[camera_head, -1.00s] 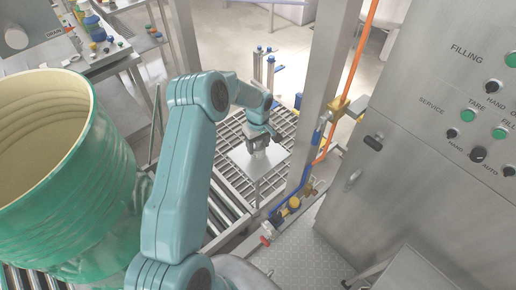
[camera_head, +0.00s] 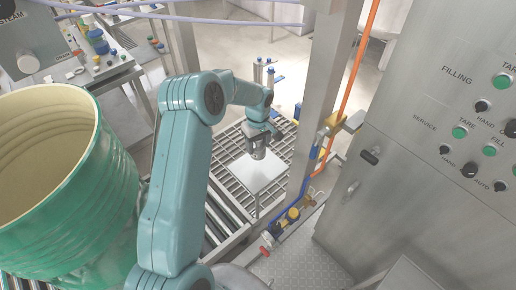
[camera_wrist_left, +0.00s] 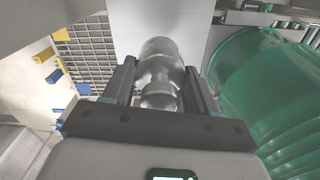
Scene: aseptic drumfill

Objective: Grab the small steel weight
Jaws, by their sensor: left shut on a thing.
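The small steel weight (camera_wrist_left: 160,75) is a shiny, rounded metal piece with a narrower neck. In the left wrist view it sits between the two fingers of my left gripper (camera_wrist_left: 160,88), which is shut on it. In the head view my left gripper (camera_head: 257,147) is over the pale square plate (camera_head: 258,176), and the weight shows only as a small grey shape below the jaws. I cannot tell whether the weight touches the plate. My right gripper is not in view.
A green drum (camera_head: 75,215) stands open at the left. A steel control cabinet (camera_head: 400,190) fills the right. A post (camera_head: 325,100) and pipes with a yellow valve (camera_head: 292,214) stand right of the plate. A bench (camera_head: 85,72) with small items is at the back left.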

